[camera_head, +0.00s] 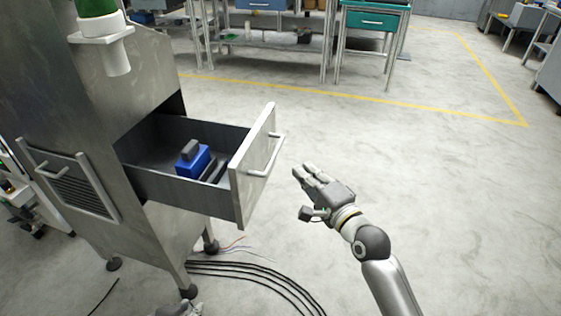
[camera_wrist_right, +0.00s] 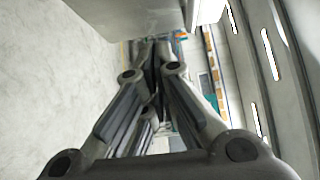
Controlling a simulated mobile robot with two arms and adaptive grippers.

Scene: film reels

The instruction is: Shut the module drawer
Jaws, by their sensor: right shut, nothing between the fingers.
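The module drawer (camera_head: 240,195) is pulled well out of a tall metal cabinet (camera_head: 70,70). Its front panel has a bar handle (camera_head: 266,160) and faces right. A blue module (camera_head: 192,160) with a grey top lies inside, beside a dark piece. My right gripper (camera_head: 304,171) is shut and empty, to the right of the drawer front, with a gap showing between them. In the right wrist view its fingers (camera_wrist_right: 153,75) come together. A small grey part (camera_head: 178,309) at the bottom edge may be my left gripper; its fingers cannot be made out.
A smaller handled panel with slots (camera_head: 75,185) is on the cabinet's left side. A white and green fitting (camera_head: 103,30) is above the drawer. Black cables (camera_head: 260,275) lie on the floor below. A teal drawer table (camera_head: 370,20) stands far back. The floor around the drawer front is open.

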